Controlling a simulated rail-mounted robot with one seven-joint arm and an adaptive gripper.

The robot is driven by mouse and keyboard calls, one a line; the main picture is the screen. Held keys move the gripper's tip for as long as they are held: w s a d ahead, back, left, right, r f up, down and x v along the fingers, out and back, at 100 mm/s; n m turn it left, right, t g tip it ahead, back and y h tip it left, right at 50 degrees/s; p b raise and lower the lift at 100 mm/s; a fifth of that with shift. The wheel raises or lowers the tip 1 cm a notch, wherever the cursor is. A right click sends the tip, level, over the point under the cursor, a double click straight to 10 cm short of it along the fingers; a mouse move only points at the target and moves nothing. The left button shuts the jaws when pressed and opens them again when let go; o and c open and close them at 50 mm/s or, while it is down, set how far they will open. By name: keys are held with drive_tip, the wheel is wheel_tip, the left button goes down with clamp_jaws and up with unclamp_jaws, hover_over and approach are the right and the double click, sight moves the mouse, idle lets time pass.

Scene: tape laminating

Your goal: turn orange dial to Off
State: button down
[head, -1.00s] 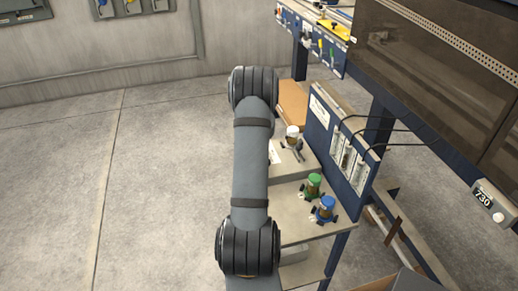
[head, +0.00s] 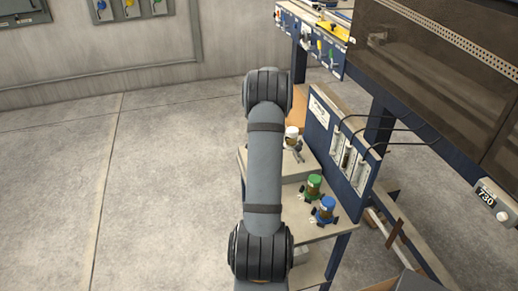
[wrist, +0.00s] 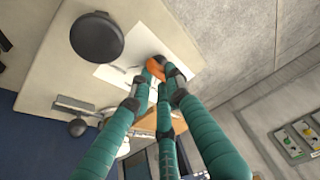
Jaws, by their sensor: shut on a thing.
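The orange dial (wrist: 155,67) shows in the wrist view near the top middle, against a white label (wrist: 118,72) on a beige surface. My gripper (wrist: 160,84) has teal fingers with dark tips. The fingertips close around the dial and partly cover it, and the gripper is shut on it. Which way the dial's mark points cannot be made out. In the head view my arm hides both the gripper and the dial.
A dark round knob (wrist: 96,37) stands near the dial in the wrist view. In the head view, green (head: 314,187), blue (head: 326,208) and white-topped (head: 291,136) fittings stand on the bench beside my arm. The floor on the left (head: 90,200) is clear.

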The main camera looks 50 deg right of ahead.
drive_tip(key=c, duration=1.7)
unclamp_jaws()
drive_tip(key=shift+o, duration=0.2)
drive_tip(key=v, duration=1.2)
drive_tip(key=shift+f, duration=0.1)
drive_tip(key=x, duration=1.1)
drive_tip(key=shift+w+d+f, duration=0.1)
drive_tip(key=shift+w+f, duration=0.05)
drive_tip(key=shift+f, duration=0.2)
